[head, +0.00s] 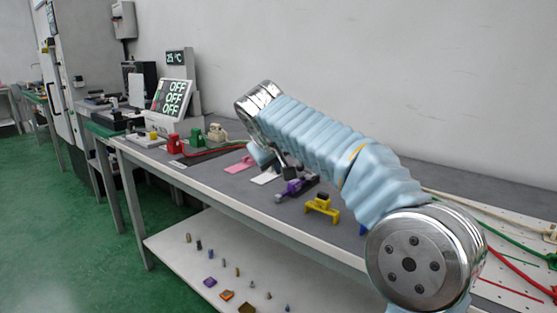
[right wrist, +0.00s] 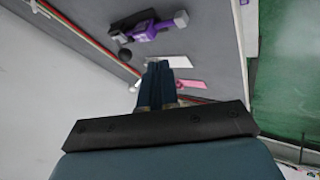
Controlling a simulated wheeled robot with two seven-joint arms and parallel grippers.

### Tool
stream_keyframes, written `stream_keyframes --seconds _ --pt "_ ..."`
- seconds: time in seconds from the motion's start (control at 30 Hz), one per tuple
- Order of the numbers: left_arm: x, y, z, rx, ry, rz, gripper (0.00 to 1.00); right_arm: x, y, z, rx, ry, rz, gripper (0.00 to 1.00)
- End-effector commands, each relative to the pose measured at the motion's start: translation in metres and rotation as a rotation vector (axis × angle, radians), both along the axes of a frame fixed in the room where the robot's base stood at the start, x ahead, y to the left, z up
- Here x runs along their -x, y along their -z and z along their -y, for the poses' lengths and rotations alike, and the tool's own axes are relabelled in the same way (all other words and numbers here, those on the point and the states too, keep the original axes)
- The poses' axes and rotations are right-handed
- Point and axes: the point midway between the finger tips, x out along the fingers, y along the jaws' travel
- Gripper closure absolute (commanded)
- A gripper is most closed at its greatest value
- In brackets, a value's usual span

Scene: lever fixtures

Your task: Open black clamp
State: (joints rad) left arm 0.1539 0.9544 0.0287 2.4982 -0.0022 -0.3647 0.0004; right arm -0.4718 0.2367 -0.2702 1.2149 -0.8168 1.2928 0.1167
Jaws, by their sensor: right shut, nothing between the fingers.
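My right gripper (right wrist: 158,68) is shut and empty, its dark blue fingers together over the white plate (right wrist: 168,62) in the right wrist view. In the head view its dark end (head: 289,172) hangs below my sleeved arm, close to the bench. A black part with a round knob (right wrist: 125,54) lies beside the purple fixture (right wrist: 152,29) in the right wrist view, apart from the fingers. I cannot tell whether this is the black clamp or part of the purple fixture. My left gripper is not in view.
The pink plate (head: 240,164) and yellow fixture (head: 322,208) sit on the grey bench. Red, green and cream blocks with cables stand by the display (head: 173,98) at left. A lower shelf (head: 175,245) holds small loose parts. A wall rises behind.

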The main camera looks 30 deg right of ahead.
Motion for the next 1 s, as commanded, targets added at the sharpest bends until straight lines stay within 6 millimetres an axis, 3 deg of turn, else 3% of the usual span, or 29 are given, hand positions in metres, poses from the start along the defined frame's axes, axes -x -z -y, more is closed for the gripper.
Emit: stream_keyframes --seconds 0.23,0.5,1.0 --pt "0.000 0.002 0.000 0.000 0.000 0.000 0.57 -0.027 0.042 0.023 0.001 0.003 -0.004 1.00" --pt "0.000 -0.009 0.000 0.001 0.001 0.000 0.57 -0.034 0.034 0.055 -0.002 0.001 0.001 1.00" --pt "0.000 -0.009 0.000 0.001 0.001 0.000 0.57 -0.034 0.033 0.061 -0.001 -0.001 0.001 1.00"
